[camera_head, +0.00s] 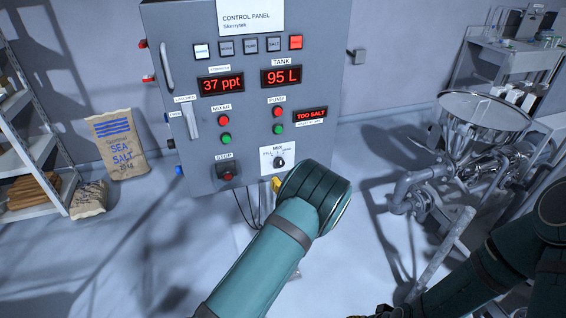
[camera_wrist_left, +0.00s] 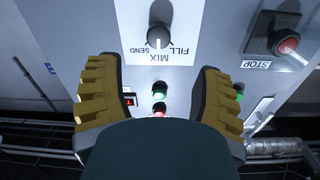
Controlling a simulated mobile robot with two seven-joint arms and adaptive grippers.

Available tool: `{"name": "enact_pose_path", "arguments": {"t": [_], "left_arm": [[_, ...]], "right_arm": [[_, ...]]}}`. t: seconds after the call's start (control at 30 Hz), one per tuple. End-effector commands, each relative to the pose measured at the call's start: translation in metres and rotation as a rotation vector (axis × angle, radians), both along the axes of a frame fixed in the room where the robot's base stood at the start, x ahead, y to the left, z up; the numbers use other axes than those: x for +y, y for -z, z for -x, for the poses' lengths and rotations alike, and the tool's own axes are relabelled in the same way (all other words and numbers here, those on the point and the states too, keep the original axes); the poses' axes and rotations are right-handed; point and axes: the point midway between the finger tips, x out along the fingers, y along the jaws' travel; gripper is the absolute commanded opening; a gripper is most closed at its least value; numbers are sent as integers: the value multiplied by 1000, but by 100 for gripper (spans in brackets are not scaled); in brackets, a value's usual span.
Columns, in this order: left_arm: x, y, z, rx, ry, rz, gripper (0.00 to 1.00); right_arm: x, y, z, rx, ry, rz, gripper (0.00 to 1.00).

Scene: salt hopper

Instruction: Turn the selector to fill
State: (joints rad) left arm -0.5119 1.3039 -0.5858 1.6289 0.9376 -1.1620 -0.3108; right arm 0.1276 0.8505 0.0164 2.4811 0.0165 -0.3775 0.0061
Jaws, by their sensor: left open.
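The selector is a small dark round knob (camera_head: 279,162) on a white plate marked FILL, MIX and SEND, low on the grey control panel (camera_head: 250,130). In the left wrist view the knob (camera_wrist_left: 158,36) appears upside down, its white mark pointing toward MIX. My left gripper (camera_wrist_left: 155,68) is open, its two yellow ribbed fingers on either side of the plate, with the knob between and beyond them and nothing held. In the head view my left wrist hides most of the gripper (camera_head: 276,184); only a yellow finger part shows just below the plate. My right gripper is not seen.
A red STOP button (camera_head: 228,176) sits left of the selector; it also shows in the left wrist view (camera_wrist_left: 287,45). Red and green MIXER and PUMP buttons are above. Displays read 37 ppt, 95 L and TOO SALT. A steel hopper (camera_head: 484,112) stands right, a salt sack (camera_head: 118,145) left.

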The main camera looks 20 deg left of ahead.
Motion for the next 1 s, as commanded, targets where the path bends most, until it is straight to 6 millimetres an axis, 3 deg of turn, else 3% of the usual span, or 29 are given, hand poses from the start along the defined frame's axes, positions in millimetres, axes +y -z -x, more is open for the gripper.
{"name": "enact_pose_path", "arguments": {"t": [0.3, 0.5, 1.0], "left_arm": [[34, 1, -53, -1, 0, 1, 67], [48, 0, -75, 0, 0, 1, 67], [54, 0, -84, 3, 2, 1, 65]], "right_arm": [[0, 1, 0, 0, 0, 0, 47], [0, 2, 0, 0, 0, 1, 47], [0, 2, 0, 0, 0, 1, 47]]}}
